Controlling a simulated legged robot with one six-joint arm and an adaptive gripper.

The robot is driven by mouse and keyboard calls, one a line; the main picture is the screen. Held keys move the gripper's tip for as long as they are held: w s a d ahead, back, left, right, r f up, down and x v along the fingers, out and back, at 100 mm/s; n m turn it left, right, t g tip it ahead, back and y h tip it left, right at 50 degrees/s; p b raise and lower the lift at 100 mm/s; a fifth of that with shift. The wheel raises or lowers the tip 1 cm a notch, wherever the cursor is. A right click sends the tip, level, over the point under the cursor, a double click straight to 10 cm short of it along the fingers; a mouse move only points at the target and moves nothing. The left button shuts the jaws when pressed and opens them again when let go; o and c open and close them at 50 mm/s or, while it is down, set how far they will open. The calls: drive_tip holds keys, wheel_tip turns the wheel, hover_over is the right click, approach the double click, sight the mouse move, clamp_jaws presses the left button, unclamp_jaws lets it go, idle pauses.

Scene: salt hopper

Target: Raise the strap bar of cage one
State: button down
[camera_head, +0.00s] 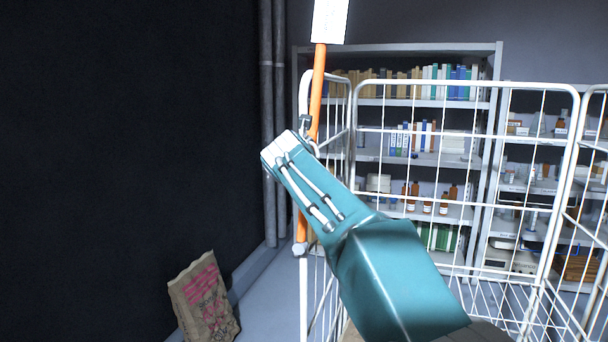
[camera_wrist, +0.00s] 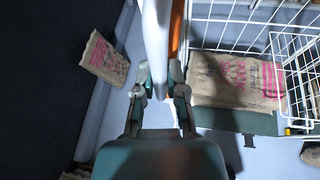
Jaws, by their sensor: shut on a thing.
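The strap bar (camera_head: 318,80) is orange and stands nearly upright at the left front corner of the white wire cage (camera_head: 357,130), with a white plate (camera_head: 331,20) at its top. Its lower end meets a grey fitting (camera_head: 300,249) on the cage post. My gripper (camera_head: 306,138) is at the bar's middle height and shut on it; my teal arm hides part of the bar. In the wrist view the fingers (camera_wrist: 160,80) stand either side of a white upright piece, with the orange bar (camera_wrist: 177,35) just right of it. The exact contact is hidden.
A printed paper sack (camera_head: 204,300) stands on the floor at left by a dark wall. Another sack (camera_wrist: 235,82) lies inside the cage. Shelves (camera_head: 400,102) with books and bottles stand behind. More cage panels stand at right.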

drive_tip(key=shift+r, duration=0.35)
drive_tip(key=c, duration=0.9)
unclamp_jaws()
drive_tip(key=shift+a, duration=0.1)
drive_tip(key=shift+o, duration=1.1)
drive_tip(key=shift+w+f, duration=0.15)
drive_tip(key=shift+a+f, duration=0.1)
drive_tip(key=shift+a, duration=0.15)
drive_tip(key=shift+d, duration=0.1)
drive_tip(key=shift+s, duration=0.3)
drive_tip(key=v, duration=1.1)
drive_tip(key=shift+a, duration=0.25)
